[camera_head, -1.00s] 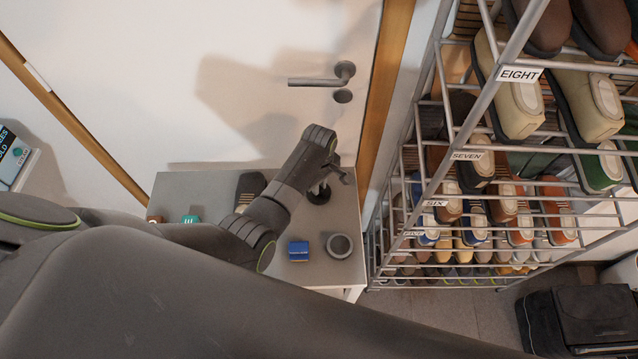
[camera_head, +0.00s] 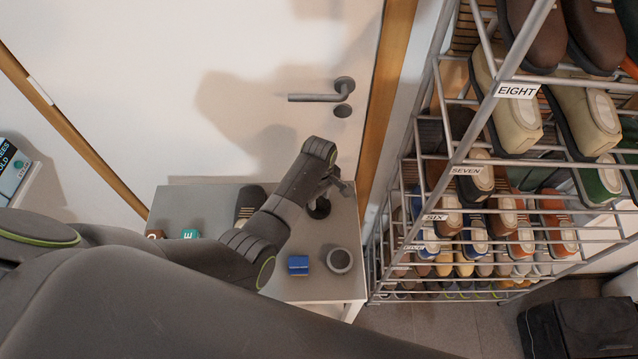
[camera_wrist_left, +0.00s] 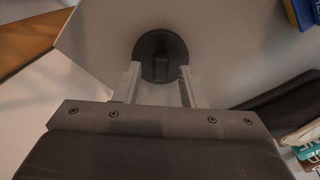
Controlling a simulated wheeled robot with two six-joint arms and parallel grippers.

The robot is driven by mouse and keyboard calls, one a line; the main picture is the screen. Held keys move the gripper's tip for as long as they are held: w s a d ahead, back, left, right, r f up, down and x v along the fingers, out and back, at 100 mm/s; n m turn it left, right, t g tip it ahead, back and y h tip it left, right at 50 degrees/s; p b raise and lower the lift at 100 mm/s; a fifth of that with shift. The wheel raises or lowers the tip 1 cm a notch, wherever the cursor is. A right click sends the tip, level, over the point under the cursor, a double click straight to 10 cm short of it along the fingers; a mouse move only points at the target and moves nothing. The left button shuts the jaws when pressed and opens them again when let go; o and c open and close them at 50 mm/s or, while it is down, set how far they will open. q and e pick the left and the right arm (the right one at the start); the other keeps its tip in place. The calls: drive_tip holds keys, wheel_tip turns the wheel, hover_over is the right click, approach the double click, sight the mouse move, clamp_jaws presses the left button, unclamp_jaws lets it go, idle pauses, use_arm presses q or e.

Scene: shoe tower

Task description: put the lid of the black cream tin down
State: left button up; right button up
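A dark round lid with an upright knob (camera_head: 318,209) lies on the grey table. It also shows in the left wrist view (camera_wrist_left: 176,47), just beyond my fingertips. My left gripper (camera_head: 328,190) is low over the lid. In the left wrist view its two fingers (camera_wrist_left: 160,78) stand apart on either side of the knob, with gaps showing on both sides. A round dark tin with a greyish top (camera_head: 340,261) stands nearer the table's right front corner, apart from the lid. My right gripper is not in view.
A blue box (camera_head: 298,265) stands left of the tin. A dark shoe (camera_head: 248,203), a teal item (camera_head: 190,234) and a brown item (camera_head: 155,234) are further left on the table (camera_head: 200,205). A metal shoe rack (camera_head: 448,190) rises close to the right, and a door (camera_head: 240,90) is behind.

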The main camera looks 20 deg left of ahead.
sight(319, 202)
use_arm(q)
wheel_tip(319, 202, up, 11)
idle(0.4)
drive_tip(key=shift+s, duration=0.1)
idle(0.4)
